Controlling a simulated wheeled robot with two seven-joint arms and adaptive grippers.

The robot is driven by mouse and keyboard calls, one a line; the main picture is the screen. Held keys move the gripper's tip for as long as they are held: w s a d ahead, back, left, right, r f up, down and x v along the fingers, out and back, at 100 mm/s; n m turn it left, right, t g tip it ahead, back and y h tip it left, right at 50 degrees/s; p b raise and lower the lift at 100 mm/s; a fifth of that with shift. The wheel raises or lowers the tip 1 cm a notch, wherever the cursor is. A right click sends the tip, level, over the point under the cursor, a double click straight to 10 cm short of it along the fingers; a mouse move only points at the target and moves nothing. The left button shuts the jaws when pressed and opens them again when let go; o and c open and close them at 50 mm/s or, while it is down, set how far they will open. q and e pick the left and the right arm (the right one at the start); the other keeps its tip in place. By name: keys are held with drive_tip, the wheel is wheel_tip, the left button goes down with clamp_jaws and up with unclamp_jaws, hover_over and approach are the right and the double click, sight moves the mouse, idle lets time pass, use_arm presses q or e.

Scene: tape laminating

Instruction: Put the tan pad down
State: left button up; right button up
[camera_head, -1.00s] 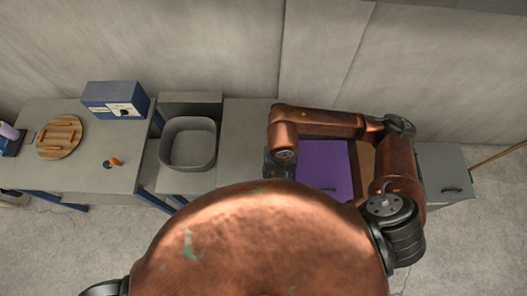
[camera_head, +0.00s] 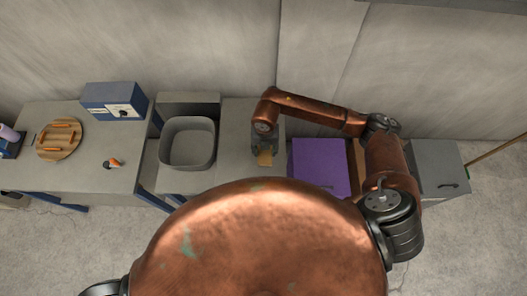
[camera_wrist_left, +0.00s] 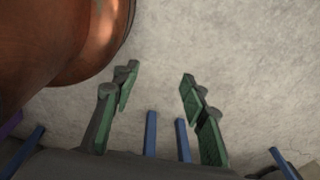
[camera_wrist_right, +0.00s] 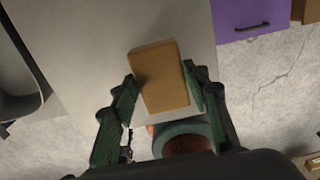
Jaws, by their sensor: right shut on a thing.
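The tan pad (camera_wrist_right: 160,78) is a flat rectangular block between the fingers of my right gripper (camera_wrist_right: 158,95) in the right wrist view. The gripper is shut on it. In the head view the pad (camera_head: 265,157) shows at the tip of my right gripper (camera_head: 264,147), over the grey table section (camera_head: 238,150) between the grey bin and the purple cabinet. I cannot tell whether the pad touches the surface. My left gripper (camera_wrist_left: 157,95) is open and empty above the concrete floor in the left wrist view.
A grey bin (camera_head: 187,144) stands left of the pad and a purple cabinet (camera_head: 320,165) stands right of it. Further left, a table holds a blue box (camera_head: 115,100), a round wooden board (camera_head: 59,139) and a small orange item (camera_head: 114,163). A wall runs behind.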

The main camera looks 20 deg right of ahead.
sight(264, 152)
drive_tip(key=shift+w+f, duration=0.45)
drive_tip(key=shift+f, duration=0.1)
drive_tip(key=shift+w+f, duration=0.15)
drive_tip(key=shift+f, duration=0.45)
drive_tip(key=shift+w+f, duration=0.15)
drive_tip(key=shift+f, duration=0.75)
drive_tip(key=shift+c, duration=0.4)
use_arm(q)
drive_tip(key=shift+s+r, duration=0.2)
drive_tip(key=shift+s, duration=0.4)
use_arm(e)
drive_tip(key=shift+s+f, duration=0.1)
drive_tip(key=shift+f, duration=0.15)
drive_tip(key=o, duration=1)
drive_tip(key=shift+c, duration=0.2)
use_arm(q)
drive_tip(key=shift+w, duration=0.2)
use_arm(e)
drive_tip(key=shift+o, duration=0.7)
drive_tip(key=shift+f, duration=0.2)
use_arm(q)
drive_tip(key=shift+s+f+b, duration=0.15)
drive_tip(key=shift+f+b, duration=0.3)
drive_tip(key=shift+f, duration=0.2)
use_arm(e)
wheel_tip(264, 152, up, 8)
